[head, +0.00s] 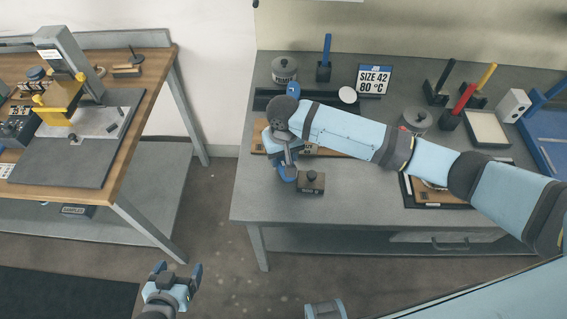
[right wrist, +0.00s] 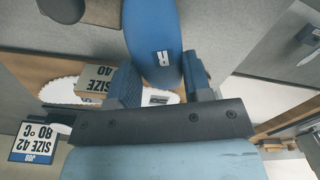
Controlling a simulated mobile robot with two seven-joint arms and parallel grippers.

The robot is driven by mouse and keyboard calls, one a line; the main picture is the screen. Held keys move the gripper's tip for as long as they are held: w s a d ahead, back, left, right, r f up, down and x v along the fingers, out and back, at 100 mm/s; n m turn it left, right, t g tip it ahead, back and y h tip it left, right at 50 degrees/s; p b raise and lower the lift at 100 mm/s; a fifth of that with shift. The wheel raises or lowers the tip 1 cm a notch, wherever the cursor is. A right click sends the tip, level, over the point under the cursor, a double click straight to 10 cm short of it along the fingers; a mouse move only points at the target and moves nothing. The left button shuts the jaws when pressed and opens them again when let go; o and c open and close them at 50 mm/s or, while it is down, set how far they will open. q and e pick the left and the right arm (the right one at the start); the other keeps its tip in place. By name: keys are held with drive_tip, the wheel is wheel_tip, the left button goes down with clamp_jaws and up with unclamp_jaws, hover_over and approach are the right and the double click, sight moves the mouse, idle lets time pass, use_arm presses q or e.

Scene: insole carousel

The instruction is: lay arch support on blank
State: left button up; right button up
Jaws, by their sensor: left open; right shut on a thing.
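My right gripper (right wrist: 160,85) is shut on a blue rounded piece marked R, likely the arch support (right wrist: 148,30). In the head view this gripper (head: 285,168) is over the grey bench, and a little blue shows at its tip. In the right wrist view a white piece (right wrist: 62,86), perhaps the blank, shows partly behind the fingers on a wooden board. The gripper hides much of it, and I cannot tell whether the blue piece touches it. My left gripper (head: 178,272) is open and empty above the floor, away from the bench.
A block marked SIZE 40 (right wrist: 96,78) stands by the white piece. A dark block with a knob (head: 312,182) is just right of my right gripper. The job sign (head: 374,79) reads size 42, 80 °C. The bench's front left (head: 265,205) is clear.

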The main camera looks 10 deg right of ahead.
sight(283, 165)
drive_tip(key=shift+f, duration=2.2)
drive_tip(key=o, duration=0.9)
drive_tip(key=shift+f, duration=0.1)
